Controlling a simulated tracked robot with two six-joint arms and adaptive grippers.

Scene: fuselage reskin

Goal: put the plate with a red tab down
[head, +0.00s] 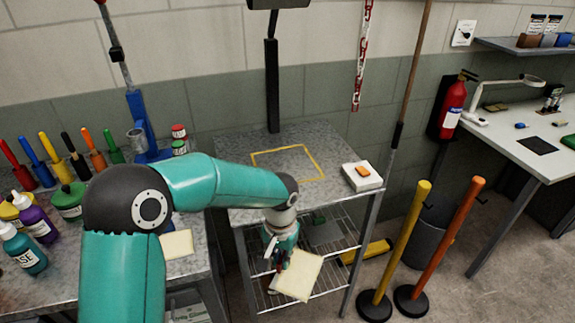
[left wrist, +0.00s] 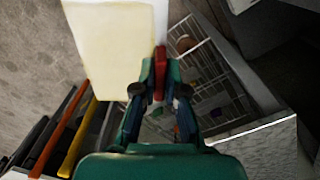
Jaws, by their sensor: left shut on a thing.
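The cream plate (head: 298,277) hangs tilted in front of the small grey table (head: 330,142), lower than its top. In the left wrist view the plate (left wrist: 112,55) fills the upper left, with its red tab (left wrist: 160,68) at its right edge. My left gripper (head: 276,264) is shut on the red tab; its fingers (left wrist: 160,82) close on the tab from both sides. A yellow square outline (head: 318,166) marks the table top, and the area inside it is bare. My right gripper is not in view.
A white box with an orange item (head: 362,177) sits at the table's right edge. A wire shelf (head: 325,262) lies under the table. A yellow post (head: 405,235) and an orange post (head: 450,240) stand to the right.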

